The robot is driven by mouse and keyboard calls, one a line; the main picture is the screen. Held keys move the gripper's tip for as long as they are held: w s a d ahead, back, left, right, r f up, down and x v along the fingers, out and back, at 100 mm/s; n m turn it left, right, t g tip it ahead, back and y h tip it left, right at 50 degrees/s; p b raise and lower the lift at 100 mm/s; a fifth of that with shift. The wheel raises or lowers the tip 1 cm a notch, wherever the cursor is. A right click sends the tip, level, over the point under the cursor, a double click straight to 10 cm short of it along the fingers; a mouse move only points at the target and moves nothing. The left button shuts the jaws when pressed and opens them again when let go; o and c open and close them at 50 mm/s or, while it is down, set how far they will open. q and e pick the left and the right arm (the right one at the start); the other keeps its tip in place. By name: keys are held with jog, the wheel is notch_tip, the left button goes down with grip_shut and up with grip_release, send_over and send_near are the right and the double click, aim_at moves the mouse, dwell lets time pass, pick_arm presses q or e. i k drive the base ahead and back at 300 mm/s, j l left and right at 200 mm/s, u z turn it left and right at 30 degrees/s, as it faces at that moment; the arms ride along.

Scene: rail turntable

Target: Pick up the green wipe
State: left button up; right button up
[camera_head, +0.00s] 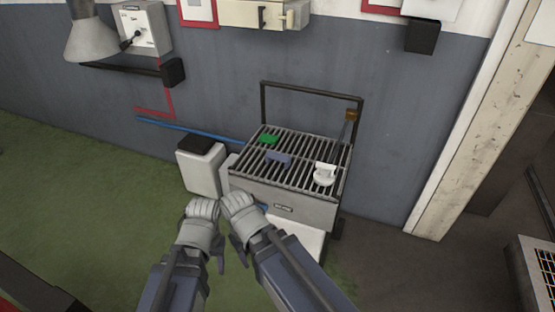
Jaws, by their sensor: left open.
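The green wipe (269,138) is a small bright green piece. It lies on the slatted top of a grey cart (283,204), near the far left corner. My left gripper (203,210) is open in front of the cart's left side, apart from the wipe and nearer to me. My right gripper (238,204) is close beside it, in front of the cart's front left corner. Its fingers are too small and too much seen from behind to tell whether they are open. Neither gripper touches the wipe, which is in plain sight.
A blue-grey block (278,158) and a white round item (324,175) also lie on the slats. A dark rail (311,90) rises at the cart's back. A white bin with a black top (199,165) stands left of the cart. Green floor (80,205) at left is clear.

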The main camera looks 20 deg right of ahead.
aim_at(268, 139)
jog(key=i+j+u, duration=0.1)
jog(key=i+u, duration=0.25)
jog(key=i, duration=0.5)
jog(key=i+z, duration=0.2)
jog(key=i, duration=0.2)
jog(key=i+j+z, duration=0.2)
jog(key=i, duration=0.15)
jog(key=i+j+z, duration=0.1)
jog(key=i+z, duration=0.25)
jog(key=i+j+z, duration=0.15)
jog(key=z, duration=0.25)
jog(key=i+j+z, duration=0.2)
jog(key=z, duration=0.15)
jog(key=j, duration=0.1)
